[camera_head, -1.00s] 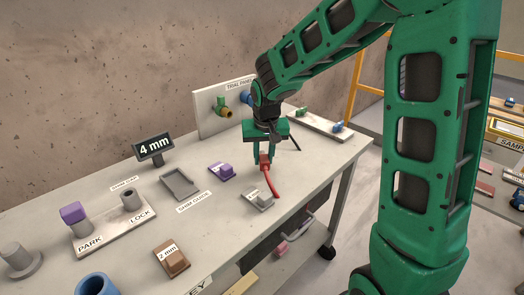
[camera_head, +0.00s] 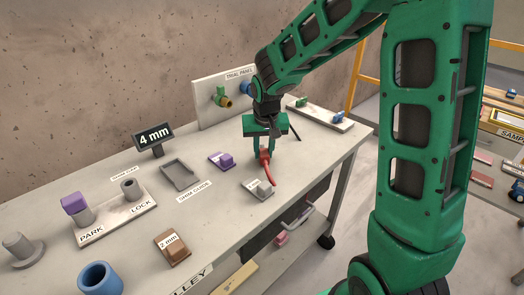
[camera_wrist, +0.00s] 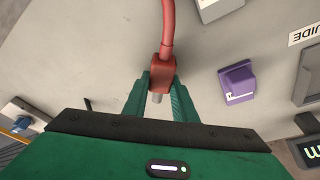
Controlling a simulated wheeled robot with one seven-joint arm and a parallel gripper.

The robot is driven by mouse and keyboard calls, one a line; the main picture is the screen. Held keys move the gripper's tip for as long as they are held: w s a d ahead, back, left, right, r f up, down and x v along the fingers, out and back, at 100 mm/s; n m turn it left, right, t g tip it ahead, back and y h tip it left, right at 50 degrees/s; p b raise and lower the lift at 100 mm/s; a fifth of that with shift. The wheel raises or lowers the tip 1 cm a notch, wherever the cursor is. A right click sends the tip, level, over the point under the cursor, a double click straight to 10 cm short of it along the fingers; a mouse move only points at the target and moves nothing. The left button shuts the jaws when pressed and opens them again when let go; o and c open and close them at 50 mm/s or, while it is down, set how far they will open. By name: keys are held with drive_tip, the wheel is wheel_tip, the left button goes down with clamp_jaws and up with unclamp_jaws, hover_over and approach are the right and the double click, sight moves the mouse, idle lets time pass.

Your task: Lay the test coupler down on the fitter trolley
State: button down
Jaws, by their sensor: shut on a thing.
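The test coupler, a red block (camera_head: 264,157) with a curved red hose, is in my gripper (camera_head: 264,150). My gripper points down over the right part of the pale trolley top (camera_head: 222,205). In the wrist view the coupler (camera_wrist: 162,70) sits between the green fingertips (camera_wrist: 161,88), with a grey stub pointing back toward the palm and the hose leading away. I cannot tell whether the coupler touches the top. The trolley's front label is partly cut off and ends in "LLEY".
A grey block (camera_head: 259,189) lies just in front of the hose, and a purple block (camera_head: 221,160) is to the left. A panel with valves (camera_head: 207,97) stands behind. A grey shim guide tray (camera_head: 180,176), a brown 2 mm block (camera_head: 172,249) and a PARK/LOCK plate (camera_head: 118,220) lie further left.

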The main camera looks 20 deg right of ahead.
drive_tip(key=shift+s+f, duration=0.2)
drive_tip(key=shift+f, duration=0.35)
